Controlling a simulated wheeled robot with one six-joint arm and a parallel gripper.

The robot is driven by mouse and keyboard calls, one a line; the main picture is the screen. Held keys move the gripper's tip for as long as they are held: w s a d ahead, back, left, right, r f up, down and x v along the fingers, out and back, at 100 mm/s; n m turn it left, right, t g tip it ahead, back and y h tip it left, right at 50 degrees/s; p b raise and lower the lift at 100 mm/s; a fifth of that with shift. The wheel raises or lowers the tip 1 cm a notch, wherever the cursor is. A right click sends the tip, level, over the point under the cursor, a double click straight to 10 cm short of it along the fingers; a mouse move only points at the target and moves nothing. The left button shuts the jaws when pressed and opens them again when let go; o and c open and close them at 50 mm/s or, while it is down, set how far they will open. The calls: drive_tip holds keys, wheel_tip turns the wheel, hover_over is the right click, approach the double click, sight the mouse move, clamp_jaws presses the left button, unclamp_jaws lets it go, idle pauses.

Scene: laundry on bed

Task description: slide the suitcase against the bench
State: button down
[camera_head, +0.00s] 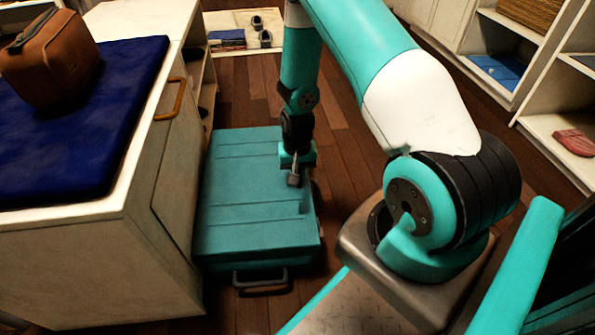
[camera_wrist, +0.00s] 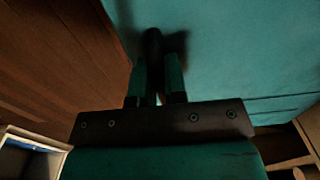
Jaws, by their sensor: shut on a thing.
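The teal suitcase (camera_head: 245,215) lies flat on the wooden floor, its left side close along the white bench (camera_head: 110,240). I cannot tell whether they touch, as the bench's lower edge hides any gap. My gripper (camera_head: 294,180) points down at the suitcase's right edge. In the wrist view, my gripper (camera_wrist: 155,85) is shut on a dark part at that edge, with the suitcase's teal surface (camera_wrist: 240,55) to the right. A grey handle (camera_head: 260,281) sticks out from the suitcase's front end.
A blue cushion (camera_head: 90,130) and a brown leather bag (camera_head: 48,60) are on the bench. A tan handle (camera_head: 171,99) sticks out from the bench's side. Open floor (camera_head: 345,150) lies right of the suitcase, with white shelves (camera_head: 555,115) beyond. A low shelf with shoes (camera_head: 240,38) is at the back.

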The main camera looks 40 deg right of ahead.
sight(294, 187)
drive_tip(key=shift+s+a, duration=0.1)
drive_tip(key=shift+s+a+p, duration=0.45)
drive_tip(key=shift+a+p, duration=0.05)
drive_tip(key=shift+a, duration=0.3)
drive_tip(key=shift+s+a, duration=0.25)
drive_tip(key=shift+a, duration=0.45)
drive_tip(key=c, duration=1.1)
unclamp_jaws()
drive_tip(key=shift+o, duration=0.2)
drive_tip(key=shift+d, duration=0.15)
drive_tip(key=shift+d+r+p, duration=0.1)
drive_tip(key=shift+r+p, duration=0.15)
drive_tip(key=shift+p, duration=0.05)
wheel_tip(294, 187, up, 17)
drive_tip(key=p, duration=0.9)
